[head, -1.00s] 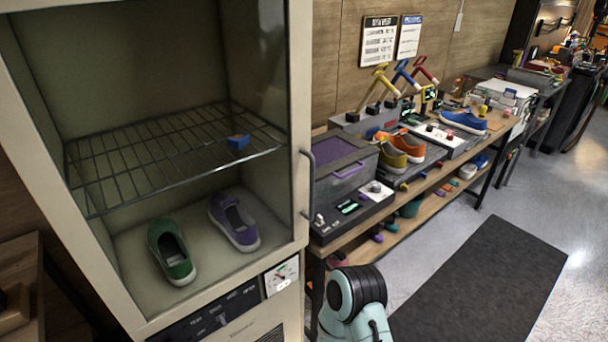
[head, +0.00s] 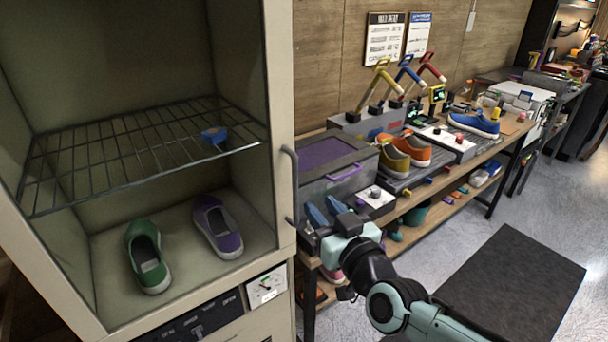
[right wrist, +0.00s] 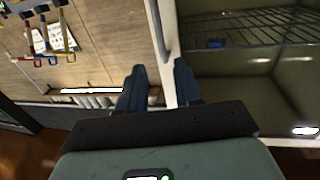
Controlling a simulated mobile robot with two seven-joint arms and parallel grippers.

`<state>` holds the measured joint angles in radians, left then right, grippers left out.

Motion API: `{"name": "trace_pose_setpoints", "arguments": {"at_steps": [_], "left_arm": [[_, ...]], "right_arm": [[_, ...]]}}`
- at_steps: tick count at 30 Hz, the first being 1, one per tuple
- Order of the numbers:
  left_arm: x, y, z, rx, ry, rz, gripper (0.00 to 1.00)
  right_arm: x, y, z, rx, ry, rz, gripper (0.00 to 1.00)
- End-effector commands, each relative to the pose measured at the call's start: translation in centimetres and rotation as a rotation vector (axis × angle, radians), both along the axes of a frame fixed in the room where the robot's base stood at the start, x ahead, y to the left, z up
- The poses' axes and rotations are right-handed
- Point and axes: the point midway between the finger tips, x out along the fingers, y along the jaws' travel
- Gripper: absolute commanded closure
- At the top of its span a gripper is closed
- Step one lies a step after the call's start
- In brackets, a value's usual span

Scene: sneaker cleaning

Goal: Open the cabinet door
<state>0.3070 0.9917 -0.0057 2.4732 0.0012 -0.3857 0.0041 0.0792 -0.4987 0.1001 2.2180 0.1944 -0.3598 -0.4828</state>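The cabinet door (head: 280,120) is a cream frame around a see-through pane and looks closed. Its dark grey bar handle (head: 291,185) stands upright on the right side of the frame. My right gripper (head: 325,209) is just right of the handle's lower end, with its two blue fingers apart and nothing held. In the right wrist view the open right gripper (right wrist: 160,75) points toward the door's edge, and the handle (right wrist: 169,30) shows ahead, near the finger on the right. Contact with the handle cannot be made out. My left gripper is not in view.
Inside the cabinet are a wire rack (head: 110,160) with a blue item (head: 213,135), a green shoe (head: 147,257) and a purple shoe (head: 217,228). A workbench with a grey box (head: 335,165) stands close on the right. A dark mat (head: 520,285) lies on the open floor.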

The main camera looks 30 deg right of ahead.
Motion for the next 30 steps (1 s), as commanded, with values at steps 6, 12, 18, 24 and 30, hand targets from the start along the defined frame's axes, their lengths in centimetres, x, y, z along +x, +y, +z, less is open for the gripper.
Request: {"name": "trace_pose_setpoints", "arguments": {"at_steps": [6,12,18,24,30], "left_arm": [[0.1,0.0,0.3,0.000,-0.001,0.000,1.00],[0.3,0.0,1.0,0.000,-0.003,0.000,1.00],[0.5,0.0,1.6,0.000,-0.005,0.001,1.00],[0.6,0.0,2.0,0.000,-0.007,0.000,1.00],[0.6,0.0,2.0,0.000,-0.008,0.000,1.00]], "right_arm": [[2.1,-0.2,0.3,0.000,-0.004,0.001,0.66],[6.3,-0.7,0.3,0.001,-0.002,0.001,0.66],[10.1,-1.2,0.3,0.000,-0.004,0.001,0.66],[12.5,-1.5,0.3,0.001,-0.004,-0.001,0.66],[13.1,-1.6,0.3,0.000,-0.005,0.000,0.66]]}}
